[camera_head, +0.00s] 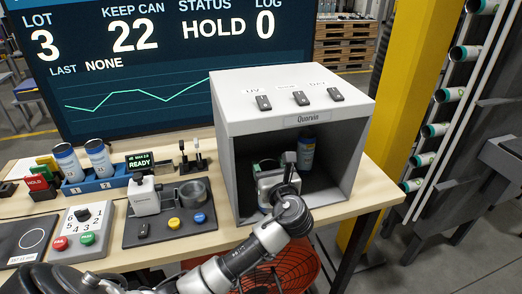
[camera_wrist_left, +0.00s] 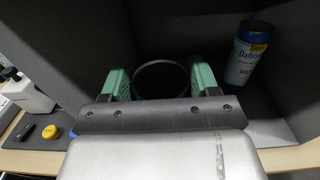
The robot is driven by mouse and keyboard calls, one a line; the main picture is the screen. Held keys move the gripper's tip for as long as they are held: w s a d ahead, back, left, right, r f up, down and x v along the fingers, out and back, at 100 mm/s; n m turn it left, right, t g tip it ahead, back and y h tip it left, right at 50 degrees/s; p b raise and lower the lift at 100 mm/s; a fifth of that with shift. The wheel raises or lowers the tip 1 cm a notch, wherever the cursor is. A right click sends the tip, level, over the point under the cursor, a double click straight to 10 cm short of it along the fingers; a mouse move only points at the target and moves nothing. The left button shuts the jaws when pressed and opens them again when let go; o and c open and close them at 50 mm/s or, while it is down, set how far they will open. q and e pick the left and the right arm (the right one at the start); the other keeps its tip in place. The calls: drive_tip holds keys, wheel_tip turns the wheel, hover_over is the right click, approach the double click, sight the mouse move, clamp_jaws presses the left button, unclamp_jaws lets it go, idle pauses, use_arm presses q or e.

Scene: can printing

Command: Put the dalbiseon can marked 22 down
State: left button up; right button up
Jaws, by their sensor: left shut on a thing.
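My left gripper (camera_head: 272,180) reaches into the open-fronted grey booth (camera_head: 236,160) labelled Quarvin. In the left wrist view its green fingers (camera_wrist_left: 160,86) are shut on a dark can, of which the round rim (camera_wrist_left: 160,66) shows between them. The held can's label and number are hidden, and I cannot tell whether its base touches the booth floor. A blue and white can (camera_head: 306,153) with a yellow patch stands at the booth's back right, apart from the gripper; its partly visible name starts "Dalb" in the wrist view (camera_wrist_left: 246,55). My right gripper is not in view.
The booth's side walls are close around my left arm. A screen (camera_head: 160,60) reads KEEP CAN 22, STATUS HOLD.

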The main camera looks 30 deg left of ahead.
sight(266, 161)
use_arm(q)
drive_tip(key=x, duration=0.5)
drive_tip(key=shift+w+a+f+p, duration=0.1)
drive_tip(key=shift+w+a+p, duration=0.1)
drive_tip(key=shift+w+p, duration=0.15)
drive_tip(key=shift+w+a, duration=0.1)
drive_tip(key=shift+a, duration=0.1)
drive_tip(key=a, duration=0.1)
drive_tip(key=w+a+f, duration=0.1)
drive_tip(key=w+a+p, duration=0.1)
drive_tip(key=shift+w+f, duration=0.25)
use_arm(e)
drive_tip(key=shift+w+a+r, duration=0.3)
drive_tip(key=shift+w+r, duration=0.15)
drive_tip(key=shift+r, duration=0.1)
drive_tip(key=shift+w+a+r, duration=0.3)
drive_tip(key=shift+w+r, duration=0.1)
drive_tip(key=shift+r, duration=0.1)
use_arm(q)
drive_tip(key=shift+f, duration=0.1)
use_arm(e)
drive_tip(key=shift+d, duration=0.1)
use_arm(q)
drive_tip(key=o, duration=1.1)
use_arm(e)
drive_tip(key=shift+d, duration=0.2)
